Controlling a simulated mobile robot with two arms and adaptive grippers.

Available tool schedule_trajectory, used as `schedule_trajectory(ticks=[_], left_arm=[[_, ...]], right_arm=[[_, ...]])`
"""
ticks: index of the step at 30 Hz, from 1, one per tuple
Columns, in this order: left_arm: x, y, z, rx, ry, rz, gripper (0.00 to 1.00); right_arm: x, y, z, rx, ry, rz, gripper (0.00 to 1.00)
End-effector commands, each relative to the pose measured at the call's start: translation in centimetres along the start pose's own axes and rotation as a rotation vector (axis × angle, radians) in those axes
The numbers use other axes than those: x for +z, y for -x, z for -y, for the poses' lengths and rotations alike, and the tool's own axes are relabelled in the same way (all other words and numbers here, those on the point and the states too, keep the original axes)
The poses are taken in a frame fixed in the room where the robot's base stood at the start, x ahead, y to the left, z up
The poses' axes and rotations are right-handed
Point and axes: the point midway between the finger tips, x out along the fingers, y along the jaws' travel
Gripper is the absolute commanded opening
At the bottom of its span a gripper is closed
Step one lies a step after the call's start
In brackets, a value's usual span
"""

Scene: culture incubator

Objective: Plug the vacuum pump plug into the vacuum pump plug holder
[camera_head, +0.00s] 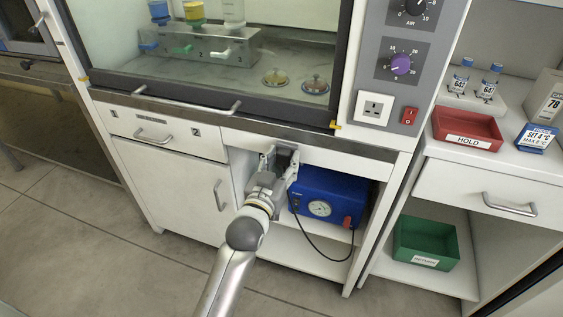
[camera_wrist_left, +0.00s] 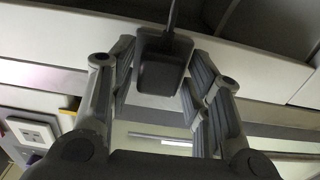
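My left gripper (camera_head: 279,160) is in front of the open bay under the fume hood, left of the vacuum pump. The dark vacuum pump plug (camera_wrist_left: 160,65) is between its fingers, which close on the sides of the plug. A cord leaves the plug toward the top of the left wrist view. The plug (camera_head: 285,153) is partly hidden in the head view. The white wall socket (camera_head: 374,109), the only plug holder I see, is on the grey panel, up and right of the gripper and empty. It also shows in the left wrist view (camera_wrist_left: 33,132). My right gripper is not in view.
The blue vacuum pump (camera_head: 325,190) stands in the bay with a black cable looping below it. A red switch (camera_head: 409,116) is beside the socket and a purple knob (camera_head: 400,64) above it. The hood's front edge (camera_head: 240,117) runs above the gripper. A red tray (camera_head: 467,128) stands right.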

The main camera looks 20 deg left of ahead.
Motion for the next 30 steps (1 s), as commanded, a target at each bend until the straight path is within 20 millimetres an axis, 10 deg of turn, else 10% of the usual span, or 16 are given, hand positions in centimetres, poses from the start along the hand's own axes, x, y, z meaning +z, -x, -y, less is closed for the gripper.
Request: schedule_trajectory(ticks=[14, 30], left_arm=[[0.1, 0.5, 0.0, 0.0, 0.0, 0.002, 0.58], [0.1, 9.2, 0.0, 0.0, 0.0, 0.004, 0.58]], right_arm=[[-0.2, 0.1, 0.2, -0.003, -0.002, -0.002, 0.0], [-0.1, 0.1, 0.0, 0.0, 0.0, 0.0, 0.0]])
